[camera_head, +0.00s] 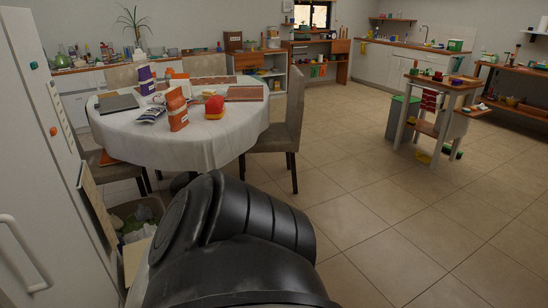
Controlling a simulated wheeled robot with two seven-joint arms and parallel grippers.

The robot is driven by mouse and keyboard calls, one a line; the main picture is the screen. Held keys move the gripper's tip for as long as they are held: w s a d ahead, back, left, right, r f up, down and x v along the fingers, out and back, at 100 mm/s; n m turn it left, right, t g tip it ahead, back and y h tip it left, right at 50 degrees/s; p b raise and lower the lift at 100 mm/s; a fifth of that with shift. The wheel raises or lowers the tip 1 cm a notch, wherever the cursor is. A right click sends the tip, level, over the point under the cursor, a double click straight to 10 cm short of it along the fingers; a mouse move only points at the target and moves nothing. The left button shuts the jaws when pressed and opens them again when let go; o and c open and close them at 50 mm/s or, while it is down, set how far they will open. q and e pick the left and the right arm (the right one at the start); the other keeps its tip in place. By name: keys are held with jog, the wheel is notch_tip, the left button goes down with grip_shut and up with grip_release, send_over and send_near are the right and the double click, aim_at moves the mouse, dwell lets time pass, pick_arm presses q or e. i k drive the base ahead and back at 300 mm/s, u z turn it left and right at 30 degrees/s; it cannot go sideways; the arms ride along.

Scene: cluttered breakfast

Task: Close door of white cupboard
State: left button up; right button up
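Several white units could be the white cupboard, and I cannot tell which one is meant. A tall white unit (40,150) with a bar handle (25,252) stands close at the left edge; its front is cut off by the frame. A low white cupboard (78,105) runs along the back left wall, partly hidden by the table and chairs. White sink cupboards (375,65) stand at the back right. No door is clearly seen standing open. Neither gripper is in view; only a large dark part of my own body shows at the bottom centre.
A round table (215,145) with a white cloth holds bags, a laptop and mats. Grey chairs (290,125) stand around it. A bin (140,215) sits on the floor at lower left. A wooden trolley (440,105) stands right of centre. The tiled floor (400,220) at right is clear.

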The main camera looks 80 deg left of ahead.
aim_at(49, 259)
jog(key=u, duration=4.15)
jog(key=i, duration=0.5)
jog(key=u, duration=1.05)
jog(key=k, duration=1)
jog(key=z, duration=0.95)
jog(key=i, duration=0.45)
